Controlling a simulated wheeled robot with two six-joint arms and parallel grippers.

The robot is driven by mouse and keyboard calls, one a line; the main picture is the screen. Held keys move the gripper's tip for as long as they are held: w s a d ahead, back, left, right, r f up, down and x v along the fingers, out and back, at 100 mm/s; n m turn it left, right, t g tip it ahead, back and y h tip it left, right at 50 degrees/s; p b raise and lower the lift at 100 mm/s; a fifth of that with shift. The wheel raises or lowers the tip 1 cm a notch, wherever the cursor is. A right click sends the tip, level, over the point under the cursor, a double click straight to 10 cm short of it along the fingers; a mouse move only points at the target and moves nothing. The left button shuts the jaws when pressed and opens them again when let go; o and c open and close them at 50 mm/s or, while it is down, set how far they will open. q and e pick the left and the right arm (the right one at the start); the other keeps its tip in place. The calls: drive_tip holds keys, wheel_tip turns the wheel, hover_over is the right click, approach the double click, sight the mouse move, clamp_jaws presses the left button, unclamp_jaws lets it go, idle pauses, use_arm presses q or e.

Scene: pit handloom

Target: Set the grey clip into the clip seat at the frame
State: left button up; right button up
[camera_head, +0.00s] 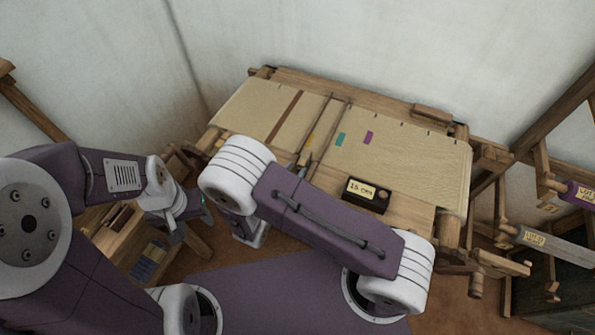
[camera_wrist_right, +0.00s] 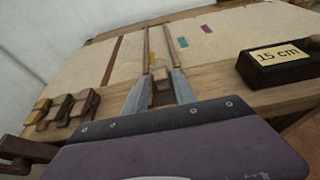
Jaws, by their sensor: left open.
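My left gripper (camera_head: 178,232) is open, low beside the left end of the loom, above the wooden stand there. My right gripper's grey fingers reach over the loom's front edge in the right wrist view (camera_wrist_right: 160,88); in the head view my own arm hides much of it. Its fingers stand apart with a small brown wooden block (camera_wrist_right: 162,73) between or just beyond them; I see no clear grip on it. I cannot make out the grey clip in either view. I cannot tell which part of the loom frame (camera_wrist_right: 225,77) is the clip seat.
Several small brown and ochre blocks (camera_wrist_right: 62,108) sit at the loom's front left. A dark block marked 15 cm (camera_head: 366,194) lies on the front beam. Cloth (camera_head: 400,150) with teal and purple marks covers the loom. Labelled rods project at the right.

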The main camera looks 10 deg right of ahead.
drive_tip(key=shift+w+d, duration=0.1)
drive_tip(key=shift+d, duration=0.05)
drive_tip(key=s+d+m+g, duration=0.1)
drive_tip(key=d+m+g, duration=0.1)
drive_tip(key=s+d+r+m+g+h, duration=0.1)
drive_tip(key=s+d+m+g, duration=0.1)
drive_tip(key=d, duration=0.1)
drive_tip(key=s+d+r+m+g+h, duration=0.1)
drive_tip(key=d+m+g, duration=0.1)
drive_tip(key=d+m, duration=0.1)
drive_tip(key=shift+s+d+r, duration=0.1)
drive_tip(key=shift+s+d, duration=0.05)
drive_tip(key=shift+s, duration=0.1)
drive_tip(key=s+d+m+g, duration=0.2)
drive_tip(key=s+m, duration=0.1)
drive_tip(key=s+d+m+g, duration=0.1)
drive_tip(key=s+m+g, duration=0.1)
drive_tip(key=shift+d+r+y, duration=0.15)
drive_tip(key=shift+r+y, duration=0.15)
drive_tip(key=s+a+r+m+y, duration=0.3)
drive_tip(key=m+y, duration=0.6)
drive_tip(key=m, duration=0.8)
drive_tip(key=shift+s+a+r+y, duration=0.2)
drive_tip(key=shift+r+y, duration=0.2)
drive_tip(key=shift+r, duration=0.15)
drive_tip(key=shift+d, duration=0.1)
